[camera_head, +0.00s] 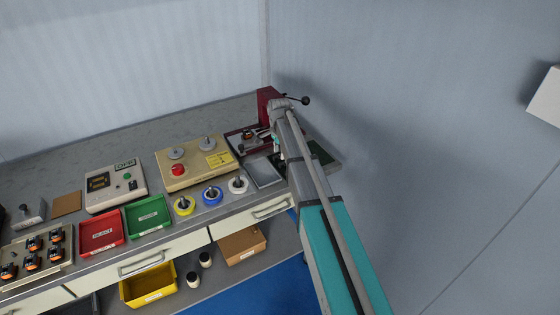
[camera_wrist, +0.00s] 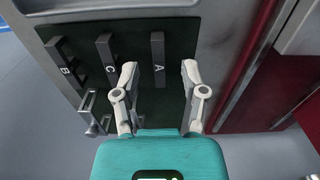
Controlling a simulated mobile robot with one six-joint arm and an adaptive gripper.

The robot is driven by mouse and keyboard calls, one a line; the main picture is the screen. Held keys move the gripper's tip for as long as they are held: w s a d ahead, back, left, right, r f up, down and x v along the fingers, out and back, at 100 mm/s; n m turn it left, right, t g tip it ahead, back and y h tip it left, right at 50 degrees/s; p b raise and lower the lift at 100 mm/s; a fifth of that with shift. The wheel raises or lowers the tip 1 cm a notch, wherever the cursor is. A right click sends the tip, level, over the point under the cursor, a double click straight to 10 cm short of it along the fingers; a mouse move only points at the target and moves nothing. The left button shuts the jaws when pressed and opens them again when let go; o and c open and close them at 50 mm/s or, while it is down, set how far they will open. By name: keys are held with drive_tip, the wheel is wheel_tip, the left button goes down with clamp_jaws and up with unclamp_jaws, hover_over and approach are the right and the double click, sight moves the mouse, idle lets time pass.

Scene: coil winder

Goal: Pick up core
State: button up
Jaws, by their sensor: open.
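In the wrist view, three dark upright-looking bars stand on a black plate (camera_wrist: 190,35). The plate has the letters B, C and A. The bar by A (camera_wrist: 158,48) lies between the tips of my gripper (camera_wrist: 159,70), which is open. I cannot tell whether the fingers touch it. The bar by C (camera_wrist: 105,50) and the bar by B (camera_wrist: 57,50) are left of the left finger. Which bar counts as the core is not clear. In the head view, my arm hides most of my gripper and these bars; part of the dark plate (camera_head: 322,157) shows.
A dark red machine (camera_wrist: 245,70) stands close on the right in the wrist view. A small metal frame (camera_wrist: 88,108) sits left of my gripper. In the head view, a grey tray (camera_head: 263,171), several spools and a cream control box (camera_head: 200,172) are to the left.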

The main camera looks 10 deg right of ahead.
drive_tip(key=shift+f+b, duration=0.35)
drive_tip(key=shift+f, duration=0.25)
clamp_jaws()
idle(0.3)
